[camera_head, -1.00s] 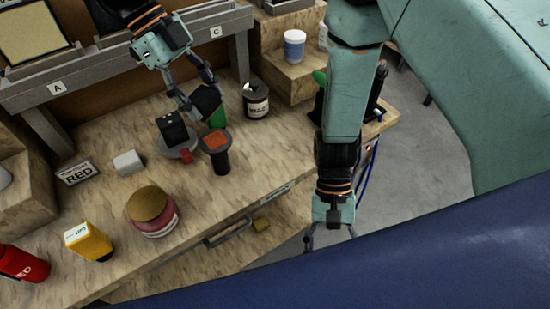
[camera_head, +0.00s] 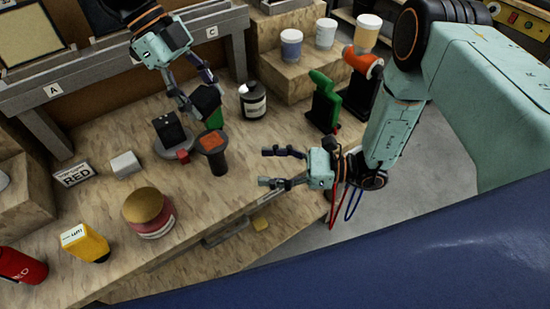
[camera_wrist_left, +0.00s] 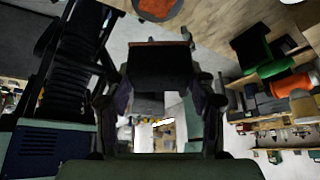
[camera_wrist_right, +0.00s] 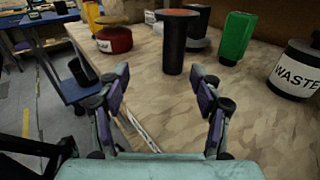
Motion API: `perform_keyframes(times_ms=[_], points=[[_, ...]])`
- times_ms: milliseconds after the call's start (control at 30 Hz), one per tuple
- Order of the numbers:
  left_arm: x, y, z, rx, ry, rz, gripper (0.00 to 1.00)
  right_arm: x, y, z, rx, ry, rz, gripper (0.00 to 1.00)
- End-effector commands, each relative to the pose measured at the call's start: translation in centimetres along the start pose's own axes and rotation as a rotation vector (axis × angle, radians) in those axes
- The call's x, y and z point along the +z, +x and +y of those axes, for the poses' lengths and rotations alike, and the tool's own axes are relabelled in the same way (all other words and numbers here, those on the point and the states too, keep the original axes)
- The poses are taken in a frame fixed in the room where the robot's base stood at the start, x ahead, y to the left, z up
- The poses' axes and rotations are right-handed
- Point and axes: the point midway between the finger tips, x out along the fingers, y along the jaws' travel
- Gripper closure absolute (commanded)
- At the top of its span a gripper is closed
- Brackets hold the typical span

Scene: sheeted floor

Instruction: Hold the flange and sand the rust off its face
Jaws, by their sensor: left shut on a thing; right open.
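The flange (camera_head: 219,161) stands upright on the bench as a dark neck with a wider grey rim. Its round top face is rusty orange. It also shows in the right wrist view (camera_wrist_right: 172,50). My left gripper (camera_head: 203,94) is shut on a black block (camera_wrist_left: 160,70), apparently a sanding block with a thin brownish edge, held above the bench behind the flange. My right gripper (camera_head: 265,167) is open and empty, to the right of the flange, with its fingers pointing towards the neck. In the right wrist view, the flange stands beyond the two spread fingers (camera_wrist_right: 160,75), apart from them.
A grey disc (camera_head: 165,149) with a black block on it sits left of the flange. A red jar (camera_head: 150,220) and yellow bottle (camera_head: 88,245) are front left. Green and orange tools stand right.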

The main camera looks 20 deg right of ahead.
Motion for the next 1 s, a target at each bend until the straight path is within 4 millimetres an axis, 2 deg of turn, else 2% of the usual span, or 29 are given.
perform_keyframes(times_ms=[100, 267, 800, 1000], points=[[0.0, 0.0, 0.0, 0.0, 0.0, 0.0, 0.69, 0.1, -0.6, -1.4, -0.063, -0.007, -0.023, 0.35], [0.0, 0.0, 0.0, 0.0, 0.0, 0.0, 0.69, 0.2, 0.2, -1.8, -0.079, -0.01, -0.03, 0.35], [0.0, 0.0, 0.0, 0.0, 0.0, 0.0, 0.69, 0.4, 8.9, -2.3, -0.075, -0.011, -0.028, 0.35], [0.0, 0.0, 0.0, 0.0, 0.0, 0.0, 0.69, 0.4, 10.8, -2.5, -0.077, -0.01, -0.028, 0.35]])
